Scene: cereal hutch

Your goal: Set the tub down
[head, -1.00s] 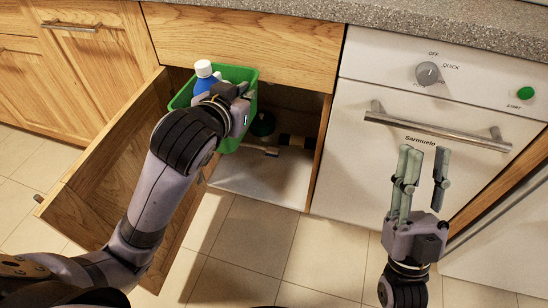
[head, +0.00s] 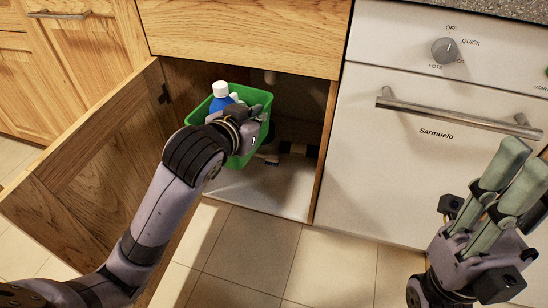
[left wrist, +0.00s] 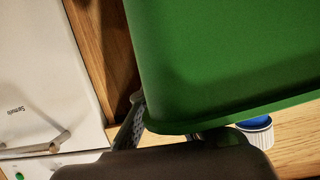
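The green tub (head: 262,99) is in the opening of the low cabinet, with a blue bottle with a white cap (head: 220,98) and another white-topped item inside. My left gripper (head: 254,128) is at the tub's near right side and looks shut on its rim. In the left wrist view the tub wall (left wrist: 230,50) fills much of the picture, with a dark finger beside its rim. The tub's underside is partly hidden by my arm; I cannot tell whether it touches the cabinet floor (head: 265,190). My right gripper (head: 522,155) is empty, its fingers apart, in front of the dishwasher.
The wooden cabinet door (head: 90,160) stands open at the left, beside my left arm. A drawer front (head: 240,35) overhangs the opening. Pipework (head: 290,150) is at the back right inside. The white dishwasher (head: 400,170) with its bar handle (head: 455,115) stands right.

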